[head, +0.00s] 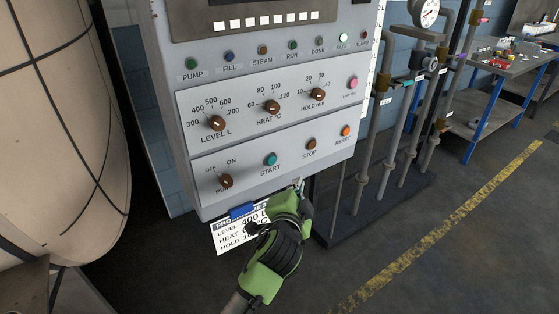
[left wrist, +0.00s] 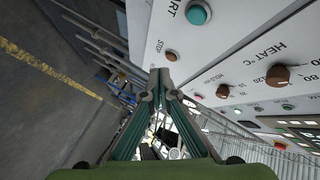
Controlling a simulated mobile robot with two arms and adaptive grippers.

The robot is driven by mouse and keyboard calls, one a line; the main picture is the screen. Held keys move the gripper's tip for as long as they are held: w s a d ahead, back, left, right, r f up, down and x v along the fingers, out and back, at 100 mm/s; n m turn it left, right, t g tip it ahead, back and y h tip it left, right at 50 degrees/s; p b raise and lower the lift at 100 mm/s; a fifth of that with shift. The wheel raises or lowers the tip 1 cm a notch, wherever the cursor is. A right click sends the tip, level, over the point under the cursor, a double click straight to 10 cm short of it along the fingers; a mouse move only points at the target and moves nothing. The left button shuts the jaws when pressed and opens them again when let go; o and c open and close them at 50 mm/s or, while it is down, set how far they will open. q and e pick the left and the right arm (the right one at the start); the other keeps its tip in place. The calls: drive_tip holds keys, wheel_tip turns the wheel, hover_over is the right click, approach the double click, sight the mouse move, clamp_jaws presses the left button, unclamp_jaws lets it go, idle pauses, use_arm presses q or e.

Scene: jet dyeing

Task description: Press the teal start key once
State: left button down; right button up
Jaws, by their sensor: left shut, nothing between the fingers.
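The teal start key (head: 270,159) is a round button on the lower plate of the grey control panel, between the pump knob and the brown stop key (head: 311,144). In the left wrist view the start key (left wrist: 198,12) is at the top edge, cut slightly by it, with the stop key (left wrist: 171,56) below. My left gripper (head: 298,186) is at the panel's lower edge, below and right of the start key and apart from it in the picture. Its fingers (left wrist: 161,76) are shut together with nothing between them. My right gripper is in neither view.
The pump knob (head: 226,181) and orange reset key (head: 346,131) flank these keys. Level, heat and hold knobs sit above. The safe lamp (head: 342,37) glows. A program card (head: 232,238) hangs below, partly hidden by my gripper. Pipes (head: 372,140) stand right; a beige vessel (head: 60,130) stands left.

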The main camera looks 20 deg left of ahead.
sight(271, 160)
use_arm(q)
drive_tip(key=w+a, duration=0.5)
drive_tip(key=a, duration=0.2)
drive_tip(key=shift+w, duration=0.15)
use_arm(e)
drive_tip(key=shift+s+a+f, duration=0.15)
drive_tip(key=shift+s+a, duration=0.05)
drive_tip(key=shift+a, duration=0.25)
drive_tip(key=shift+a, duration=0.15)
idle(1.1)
use_arm(q)
drive_tip(key=shift+a, duration=0.1)
drive_tip(key=shift+w+a, duration=0.25)
drive_tip(key=shift+a, duration=0.05)
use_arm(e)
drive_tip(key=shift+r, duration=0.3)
